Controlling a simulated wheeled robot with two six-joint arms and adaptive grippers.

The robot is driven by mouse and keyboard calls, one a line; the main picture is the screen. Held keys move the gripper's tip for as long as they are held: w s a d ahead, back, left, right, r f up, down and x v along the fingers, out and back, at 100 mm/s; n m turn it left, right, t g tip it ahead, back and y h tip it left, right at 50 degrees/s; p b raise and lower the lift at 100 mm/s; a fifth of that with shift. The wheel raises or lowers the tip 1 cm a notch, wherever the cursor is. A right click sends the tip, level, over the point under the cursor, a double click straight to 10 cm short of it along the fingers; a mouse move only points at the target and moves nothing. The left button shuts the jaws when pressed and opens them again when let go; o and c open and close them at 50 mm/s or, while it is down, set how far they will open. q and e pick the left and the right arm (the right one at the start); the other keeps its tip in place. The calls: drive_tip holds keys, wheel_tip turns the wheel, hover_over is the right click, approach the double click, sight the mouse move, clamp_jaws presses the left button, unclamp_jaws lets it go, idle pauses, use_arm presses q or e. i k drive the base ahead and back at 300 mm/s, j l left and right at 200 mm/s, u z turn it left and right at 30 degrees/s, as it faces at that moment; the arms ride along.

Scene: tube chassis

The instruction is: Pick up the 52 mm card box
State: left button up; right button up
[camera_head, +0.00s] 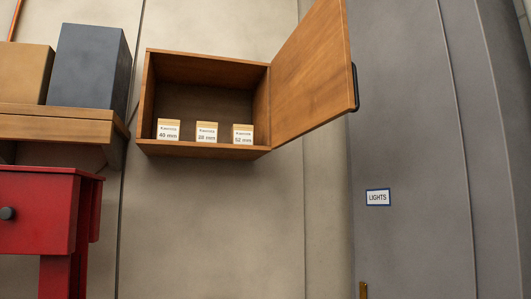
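The 52 mm card box (243,134) is a small box with a white front label and a tan top. It stands at the right end of a row of three on the floor of an open wooden wall cabinet (208,151). The 28 mm box (206,132) stands to its left, with a gap between them. The 40-something mm box (168,130) is at the left end; its label looks like 45 or 40 mm. Neither of my grippers is in view.
The cabinet door (312,72) stands open to the right, with a dark handle (355,87). A wooden shelf (60,125) at left holds a grey box (90,70) and a tan box (24,72). A red drawer unit (45,205) is below. A LIGHTS sign (377,197) is at right.

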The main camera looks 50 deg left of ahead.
sight(241, 134)
drive_tip(key=u, duration=2.05)
